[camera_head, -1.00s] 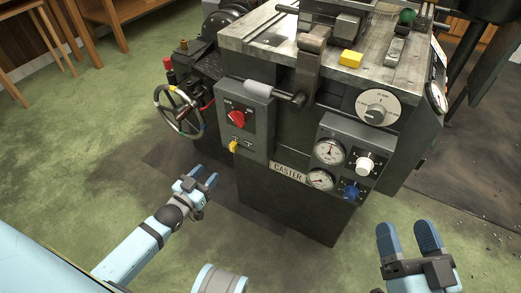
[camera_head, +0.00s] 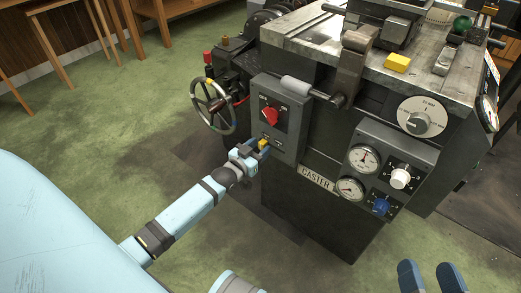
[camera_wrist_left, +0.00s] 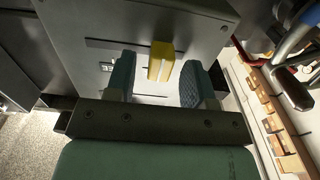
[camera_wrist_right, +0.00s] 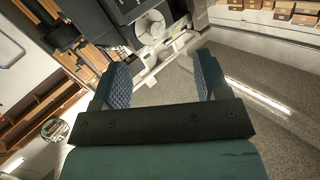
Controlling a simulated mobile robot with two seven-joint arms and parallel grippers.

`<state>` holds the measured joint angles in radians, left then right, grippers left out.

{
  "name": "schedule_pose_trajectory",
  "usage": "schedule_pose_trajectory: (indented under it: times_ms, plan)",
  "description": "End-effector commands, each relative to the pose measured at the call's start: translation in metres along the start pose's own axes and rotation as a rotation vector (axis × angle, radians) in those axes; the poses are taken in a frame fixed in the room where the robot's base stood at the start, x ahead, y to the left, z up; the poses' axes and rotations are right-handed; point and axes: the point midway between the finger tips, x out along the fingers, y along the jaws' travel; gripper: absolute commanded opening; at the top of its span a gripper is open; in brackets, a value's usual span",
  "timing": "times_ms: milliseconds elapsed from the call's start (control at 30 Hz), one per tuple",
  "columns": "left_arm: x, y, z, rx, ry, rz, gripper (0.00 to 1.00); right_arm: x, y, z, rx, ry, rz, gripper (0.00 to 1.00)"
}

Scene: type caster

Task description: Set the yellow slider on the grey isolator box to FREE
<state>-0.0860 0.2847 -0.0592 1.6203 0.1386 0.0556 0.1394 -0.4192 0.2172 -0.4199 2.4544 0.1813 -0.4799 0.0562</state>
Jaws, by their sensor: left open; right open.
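The grey isolator box (camera_head: 290,122) is on the front left of the machine, with a red rotary knob (camera_head: 270,116) on its face. The yellow slider (camera_head: 263,144) sits low on the box, partly hidden by my left gripper (camera_head: 254,150). In the left wrist view the yellow slider (camera_wrist_left: 160,61) stands between the two open fingers of my left gripper (camera_wrist_left: 156,80), with gaps on both sides, nearer the right finger. The slider's labels are too small to read. My right gripper (camera_head: 431,276) is open and empty at the bottom right, away from the box; it also shows in the right wrist view (camera_wrist_right: 163,75).
A spoked handwheel (camera_head: 214,105) is left of the box. A lever with a grey grip (camera_head: 297,84) passes over its top. A gauge panel (camera_head: 382,170) is to the right, with a white knob and a blue knob. The green floor in front is clear.

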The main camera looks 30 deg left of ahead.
Motion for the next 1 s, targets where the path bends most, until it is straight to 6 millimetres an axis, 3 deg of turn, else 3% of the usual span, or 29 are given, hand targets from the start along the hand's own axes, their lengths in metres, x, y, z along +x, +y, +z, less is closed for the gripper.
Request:
schedule_pose_trajectory:
  times_ms: [400, 600, 800, 1000]
  plan:
    - [0.008, 0.0, 0.0, 0.0, 0.0, 0.0, 0.47, 0.0, 0.001, 0.004, 0.0, -0.014, -0.002, 0.69]
    - [0.008, 0.0, 0.0, 0.0, 0.0, 0.0, 0.01, 0.0, 0.001, 0.004, -0.001, -0.015, -0.002, 0.69]
    - [0.008, 0.004, -0.002, -0.002, -0.001, 0.0, 0.0, 0.0, 0.0, -0.001, -0.002, -0.011, -0.001, 0.69]
    - [0.008, 0.036, -0.006, -0.006, -0.002, 0.0, 0.0, -0.004, -0.007, -0.041, 0.0, 0.112, 0.011, 0.69]
